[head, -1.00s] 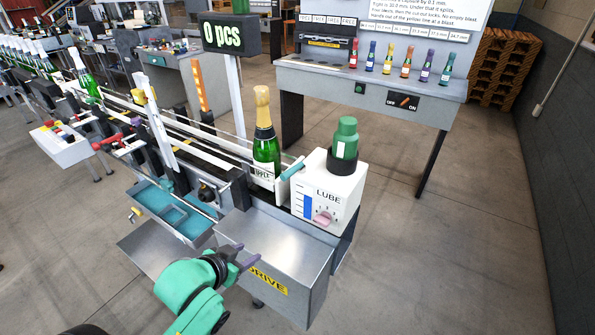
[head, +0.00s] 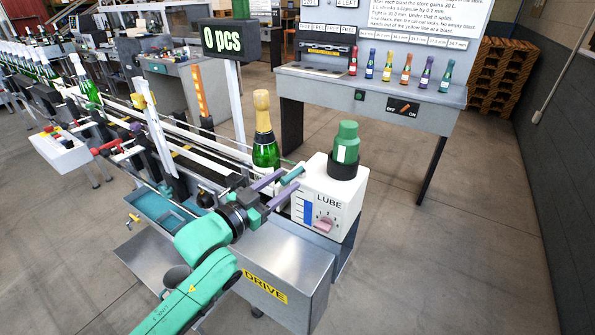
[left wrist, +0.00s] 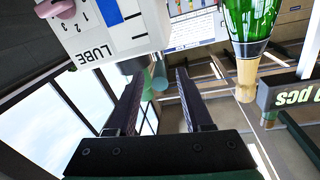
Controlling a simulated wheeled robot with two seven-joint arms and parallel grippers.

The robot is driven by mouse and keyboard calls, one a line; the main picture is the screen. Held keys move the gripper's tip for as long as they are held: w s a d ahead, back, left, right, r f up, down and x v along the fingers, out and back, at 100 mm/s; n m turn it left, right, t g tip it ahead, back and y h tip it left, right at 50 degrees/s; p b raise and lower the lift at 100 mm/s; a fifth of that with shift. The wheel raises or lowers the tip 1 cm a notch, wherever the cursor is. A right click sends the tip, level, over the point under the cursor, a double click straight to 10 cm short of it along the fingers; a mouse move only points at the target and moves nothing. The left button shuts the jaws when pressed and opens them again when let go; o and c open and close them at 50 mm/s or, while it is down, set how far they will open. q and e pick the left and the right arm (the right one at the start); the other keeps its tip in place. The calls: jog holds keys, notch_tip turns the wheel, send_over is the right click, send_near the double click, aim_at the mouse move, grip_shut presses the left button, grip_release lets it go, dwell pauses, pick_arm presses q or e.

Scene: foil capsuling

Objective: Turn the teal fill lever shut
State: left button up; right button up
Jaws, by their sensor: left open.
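The teal fill lever (head: 293,172) is a short teal bar at the left side of the white LUBE box (head: 330,193), beside the bottle. It slants up to the right. My left gripper (head: 289,180) is open, its two purple fingers pointing at the lever from the front left. In the left wrist view the teal bar (left wrist: 160,74) shows beyond and between the open fingers (left wrist: 158,72), near the LUBE box (left wrist: 105,25). I cannot tell whether a finger touches it. My right gripper is not in view.
A green bottle with gold foil (head: 264,140) stands close behind the left fingers. A green container (head: 345,145) sits on the LUBE box, which has a pink knob (head: 323,226). The 0 pcs display (head: 230,40) hangs above the line. A metal DRIVE box (head: 290,262) lies below the gripper.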

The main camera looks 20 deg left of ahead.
aim_at(298, 169)
pick_arm(q)
jog(key=p+x, duration=0.1)
jog(key=x, duration=0.4)
jog(key=shift+r, duration=0.15)
jog(key=shift+w+d, duration=0.2)
jog(key=shift+w, duration=0.2)
jog(key=shift+s, duration=0.1)
jog(key=shift+c, duration=0.3)
grip_shut()
dwell(0.4)
